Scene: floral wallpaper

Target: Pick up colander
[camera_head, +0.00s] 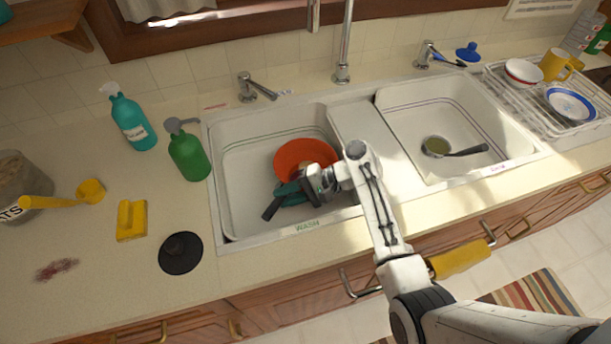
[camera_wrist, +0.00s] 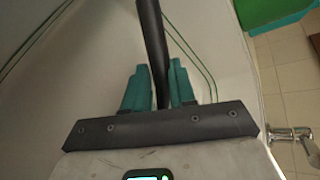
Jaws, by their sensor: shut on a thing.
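My gripper (camera_head: 290,194) is low in the left sink basin, with its teal fingers down. In the wrist view the fingers (camera_wrist: 160,88) are closed on a slim black handle (camera_wrist: 148,30) that passes between them. In the head view that handle (camera_head: 272,208) sticks out to the lower left of the fingers. The rest of the held thing is hidden by my gripper, so I cannot tell whether it is the colander. An orange bowl (camera_head: 300,150) sits in the same basin just behind the gripper. A round olive utensil with a dark handle (camera_head: 438,146) lies in the right basin.
The sink rim (camera_head: 232,243) surrounds the basin, with a divider (camera_head: 375,140) to the right. A green bottle (camera_head: 188,155), a yellow sponge (camera_head: 131,220) and a black disc (camera_head: 180,253) stand or lie on the left counter. A tall faucet (camera_head: 343,60) rises behind.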

